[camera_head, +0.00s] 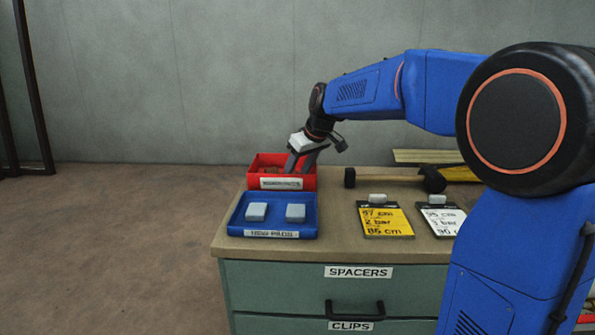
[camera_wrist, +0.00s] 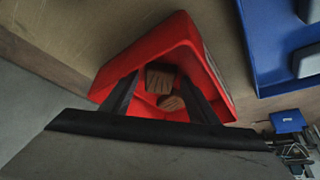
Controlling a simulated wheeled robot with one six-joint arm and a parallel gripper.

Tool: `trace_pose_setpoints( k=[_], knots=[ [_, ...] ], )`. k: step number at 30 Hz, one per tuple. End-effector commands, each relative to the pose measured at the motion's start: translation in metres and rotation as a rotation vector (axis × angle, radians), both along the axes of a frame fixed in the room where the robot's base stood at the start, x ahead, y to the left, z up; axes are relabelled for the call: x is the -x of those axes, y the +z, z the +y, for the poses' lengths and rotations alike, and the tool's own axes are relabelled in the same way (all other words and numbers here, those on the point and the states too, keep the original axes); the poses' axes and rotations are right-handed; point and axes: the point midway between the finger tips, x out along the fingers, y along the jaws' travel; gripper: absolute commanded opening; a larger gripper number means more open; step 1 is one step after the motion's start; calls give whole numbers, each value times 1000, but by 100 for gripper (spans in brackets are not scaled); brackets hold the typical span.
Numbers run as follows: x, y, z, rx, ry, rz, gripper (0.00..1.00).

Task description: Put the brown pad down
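The red bin (camera_head: 282,183) stands at the back left of the bench top, with a label on its front. Something brown shows inside it in the head view. In the wrist view, two brown pads, one (camera_wrist: 160,78) larger and one (camera_wrist: 171,103) partly behind it, lie inside the red bin (camera_wrist: 150,50). My gripper (camera_head: 298,167) is over the bin and points down into it. In the wrist view its two dark fingers (camera_wrist: 160,80) stand apart on either side of the pads, with small gaps to the larger pad. Neither finger visibly touches a pad.
A blue tray (camera_head: 273,217) with two grey pads stands in front of the red bin. Yellow (camera_head: 385,222) and white (camera_head: 440,221) cards, each with a light block, lie to the right. A dark-ended bar (camera_head: 393,178) lies behind them.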

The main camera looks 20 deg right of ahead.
Motion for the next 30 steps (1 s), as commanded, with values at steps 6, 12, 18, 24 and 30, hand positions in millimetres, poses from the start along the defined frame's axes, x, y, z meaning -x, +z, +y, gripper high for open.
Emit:
trace_pose_setpoints(
  k=[6,12,18,24,30],
  knots=[
    [0,2,0,0,0,-1,54],
    [7,19,-4,0,-1,-3,54],
    [24,53,-13,1,-1,-4,54],
    [39,85,-20,1,-1,-3,54],
    [48,103,-25,1,0,0,54]
  ],
)
